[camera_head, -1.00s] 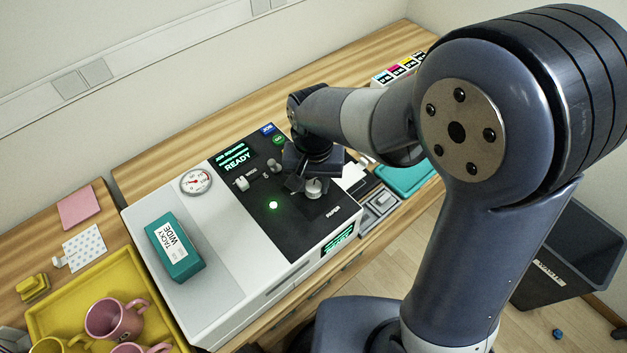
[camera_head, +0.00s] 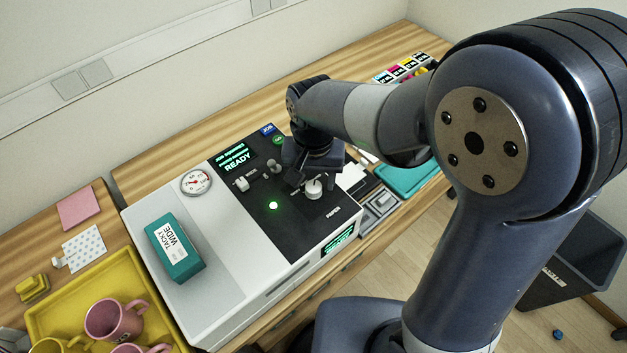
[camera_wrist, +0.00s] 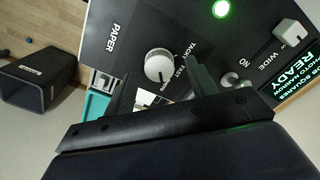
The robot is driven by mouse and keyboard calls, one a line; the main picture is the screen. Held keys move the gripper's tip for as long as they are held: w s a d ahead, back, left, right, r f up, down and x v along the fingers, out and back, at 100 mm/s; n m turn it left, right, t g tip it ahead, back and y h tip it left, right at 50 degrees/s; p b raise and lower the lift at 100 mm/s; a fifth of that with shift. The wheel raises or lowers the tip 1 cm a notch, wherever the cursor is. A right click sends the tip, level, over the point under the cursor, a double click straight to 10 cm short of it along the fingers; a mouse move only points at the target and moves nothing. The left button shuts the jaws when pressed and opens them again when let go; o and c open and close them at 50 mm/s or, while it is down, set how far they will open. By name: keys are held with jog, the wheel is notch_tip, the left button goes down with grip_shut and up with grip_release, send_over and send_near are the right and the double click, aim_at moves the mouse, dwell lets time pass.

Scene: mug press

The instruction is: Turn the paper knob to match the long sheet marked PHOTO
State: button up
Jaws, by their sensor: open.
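The paper knob (camera_head: 314,190) is a round white dial on the press's black panel, beside the word PAPER. In the wrist view the knob (camera_wrist: 158,66) shows a dark pointer mark, with small lettering to its right. My gripper (camera_wrist: 160,88) is open, its dark fingers apart on either side of the near side of the knob, with nothing between them; contact cannot be told. In the head view my gripper's fingertips are mostly hidden by the wrist. A white sheet (camera_head: 352,175) lies right of the wrist, its marking unreadable. The display (camera_head: 236,160) shows READY.
A teal box labelled TACKY WIDE (camera_head: 175,248) lies on the press's white top. A wide knob (camera_wrist: 288,33) and a smaller knob (camera_wrist: 229,81) share the panel. A yellow tray (camera_head: 60,298) with mugs is at left, a dark bin (camera_head: 560,268) at right.

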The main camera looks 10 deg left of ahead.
aim_at(314, 186)
notch_tip(314, 186, up, 9)
dwell(0.3)
jog(key=shift+r, duration=0.1)
notch_tip(314, 186, down, 11)
jog(key=shift+r, duration=0.1)
dwell(0.4)
dwell(0.5)
